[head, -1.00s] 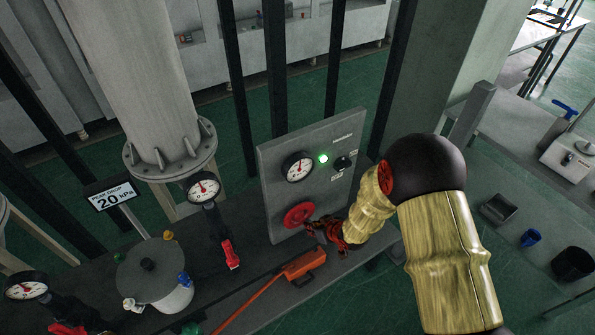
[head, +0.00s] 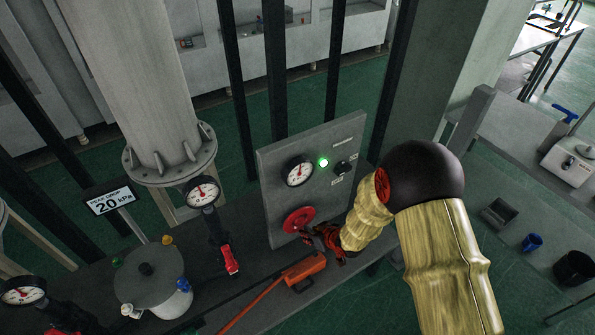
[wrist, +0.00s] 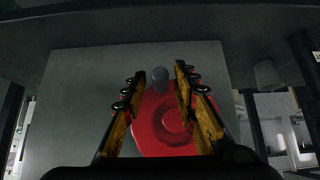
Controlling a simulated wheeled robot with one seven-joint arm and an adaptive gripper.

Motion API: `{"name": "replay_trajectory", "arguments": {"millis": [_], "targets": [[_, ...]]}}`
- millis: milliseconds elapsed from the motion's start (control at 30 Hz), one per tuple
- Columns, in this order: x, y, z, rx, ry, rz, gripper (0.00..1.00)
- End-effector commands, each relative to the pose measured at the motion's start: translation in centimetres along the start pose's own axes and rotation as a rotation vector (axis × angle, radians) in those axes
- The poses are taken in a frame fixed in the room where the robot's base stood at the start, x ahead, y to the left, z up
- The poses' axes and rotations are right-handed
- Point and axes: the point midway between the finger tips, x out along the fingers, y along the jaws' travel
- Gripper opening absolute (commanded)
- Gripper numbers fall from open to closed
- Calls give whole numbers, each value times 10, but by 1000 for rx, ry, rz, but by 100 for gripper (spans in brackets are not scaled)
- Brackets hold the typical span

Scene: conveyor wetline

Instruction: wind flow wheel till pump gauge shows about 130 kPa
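The red flow wheel (head: 298,220) sits low on the grey control panel (head: 318,210). In the wrist view the wheel (wrist: 158,128) lies ahead of my gripper, with a grey round knob (wrist: 160,76) at its upper edge. My gripper (head: 318,236) is at the wheel's lower right in the head view. In the wrist view its two fingers (wrist: 158,84) stand apart with the knob between their tips; contact cannot be told.
A black switch (head: 342,167) is on the panel. An orange-handled tool (head: 304,268) lies in front of the panel. Other gauges (head: 202,191) (head: 22,290), a grey pot (head: 152,285) and a "PEAK DROP 20 kPa" display (head: 109,201) stand to the left.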

Motion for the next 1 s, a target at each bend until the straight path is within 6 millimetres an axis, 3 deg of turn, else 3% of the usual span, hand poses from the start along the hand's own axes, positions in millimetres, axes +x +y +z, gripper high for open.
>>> {"name": "replay_trajectory", "arguments": {"millis": [367, 1000], "targets": [[-1, 0, 1, 0, 0, 0, 34], [-38, 0, 42, 0, 0, 0, 34]]}}
